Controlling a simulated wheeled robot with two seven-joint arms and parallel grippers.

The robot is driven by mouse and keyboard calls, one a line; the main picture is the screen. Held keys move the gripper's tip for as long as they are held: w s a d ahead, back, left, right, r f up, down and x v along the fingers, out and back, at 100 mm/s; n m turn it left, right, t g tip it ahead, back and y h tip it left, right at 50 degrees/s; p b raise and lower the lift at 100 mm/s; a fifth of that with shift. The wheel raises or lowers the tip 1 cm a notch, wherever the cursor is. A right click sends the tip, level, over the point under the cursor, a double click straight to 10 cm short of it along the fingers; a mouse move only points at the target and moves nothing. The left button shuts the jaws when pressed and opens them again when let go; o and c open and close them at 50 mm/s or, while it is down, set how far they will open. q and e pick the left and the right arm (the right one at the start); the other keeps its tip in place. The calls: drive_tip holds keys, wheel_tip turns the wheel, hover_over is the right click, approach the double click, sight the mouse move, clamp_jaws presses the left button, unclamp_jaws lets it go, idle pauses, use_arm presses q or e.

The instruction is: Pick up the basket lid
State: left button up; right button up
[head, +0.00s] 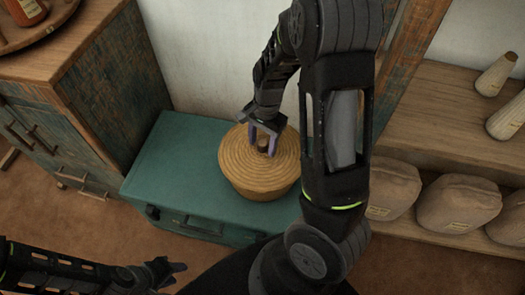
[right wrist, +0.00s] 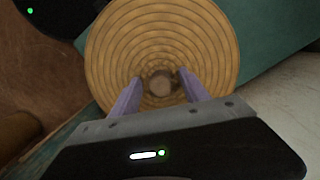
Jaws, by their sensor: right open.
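The round coiled straw basket lid (head: 236,153) sits on the wicker basket (head: 262,191), which stands on a teal chest. My right gripper (head: 263,143) points down over the lid's middle, with its purple fingers on either side of the small knob. In the right wrist view the lid (right wrist: 115,45) fills the upper middle. The knob (right wrist: 160,84) shows between the two open fingertips, with a gap on each side. My left gripper (head: 170,272) is low at the bottom left, away from the basket; its finger opening is unclear.
The teal chest (head: 165,160) has free room left of the basket. A worn wooden cabinet (head: 60,125) with a tray and bottle stands at the left. Shelves (head: 430,125) at the right hold wooden cones and several cloth sacks (head: 455,203). A pale wall rises behind.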

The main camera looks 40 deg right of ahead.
drive_tip(key=shift+c, duration=0.3)
clamp_jaws()
idle(0.5)
